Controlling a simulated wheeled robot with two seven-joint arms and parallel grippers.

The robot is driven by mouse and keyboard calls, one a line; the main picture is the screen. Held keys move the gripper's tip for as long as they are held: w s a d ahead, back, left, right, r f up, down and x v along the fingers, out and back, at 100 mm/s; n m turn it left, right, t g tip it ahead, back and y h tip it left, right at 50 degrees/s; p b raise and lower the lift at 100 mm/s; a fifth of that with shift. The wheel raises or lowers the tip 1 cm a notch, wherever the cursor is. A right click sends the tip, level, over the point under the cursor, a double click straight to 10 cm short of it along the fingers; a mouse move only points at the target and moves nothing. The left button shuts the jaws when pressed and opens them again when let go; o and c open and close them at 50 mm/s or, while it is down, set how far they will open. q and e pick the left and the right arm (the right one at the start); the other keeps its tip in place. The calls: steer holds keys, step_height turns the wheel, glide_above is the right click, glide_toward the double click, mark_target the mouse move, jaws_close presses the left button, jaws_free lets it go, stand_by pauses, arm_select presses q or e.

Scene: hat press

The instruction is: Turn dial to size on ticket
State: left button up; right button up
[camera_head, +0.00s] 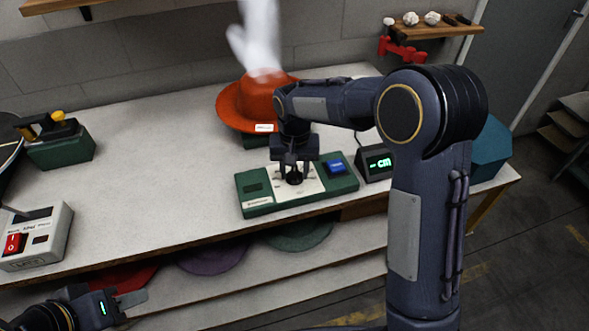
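A green control panel (256,206) lies on the bench with a white dial plate (311,184), a dark round dial (294,178) and a blue button (335,167). My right gripper (294,170) points straight down at the dial, its fingertips at the knob. Whether they grip it is too small to tell. A small display (379,163) right of the panel shows dashes and "cm" in green. An orange hat (232,104) behind carries a small white ticket (264,128); its print is unreadable. My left gripper (130,300) is low at the lower left, away from the panel; its opening is unclear.
A grey switch box (38,238) with a red rocker stands at the bench's left edge. A green block (62,147) is behind it. White vapour (258,40) rises above the hat. The bench left of the panel is clear. Hats lie on the shelf (210,257) below.

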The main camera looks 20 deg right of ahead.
mark_target(294, 174)
step_height(294, 174, up, 7)
steer(key=shift+r, duration=0.4)
stand_by(0.6)
steer(key=shift+s+d+r, duration=0.1)
steer(key=shift+s+d, duration=0.05)
steer(key=s+d+r+t+y, duration=0.1)
steer(key=s+d+r+y, duration=0.15)
steer(key=s, duration=0.45)
steer(key=s+d+r+t+y, duration=0.1)
steer(key=s+d+r, duration=0.1)
steer(key=s+d, duration=0.35)
steer(key=s+a+f+n+t, duration=0.1)
steer(key=s+a+f+t, duration=0.1)
steer(key=s, duration=1.2)
step_height(294, 174, down, 2)
steer(key=shift+s+f+t, duration=0.1)
steer(key=shift+s+t, duration=0.25)
steer(key=shift+t, duration=0.45)
